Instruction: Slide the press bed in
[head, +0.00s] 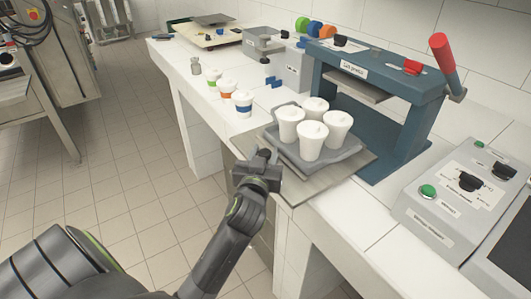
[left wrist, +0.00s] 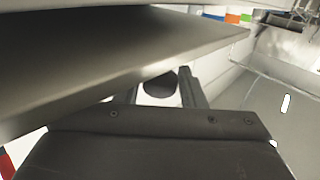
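The press bed (head: 353,167) is a flat grey plate sticking out from the blue press (head: 410,130) over the counter's front edge. On it sits a grey tray (head: 333,163) with several white lidded cups (head: 311,140). My left gripper (head: 268,157) is at the bed's front left edge, close to the tray corner. In the left wrist view a broad grey plate (left wrist: 110,60) spans the upper left, and my left gripper's fingers (left wrist: 163,88) stand apart beyond the dark gripper body. Whether they touch the bed is unclear. My right gripper is not in view.
The press has a red-knobbed lever (head: 444,52) at its right. Several small cups with coloured bands (head: 242,102) stand on the counter to the left. A control box (head: 460,195) with a green button is at the right. The tiled floor (head: 130,195) is clear.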

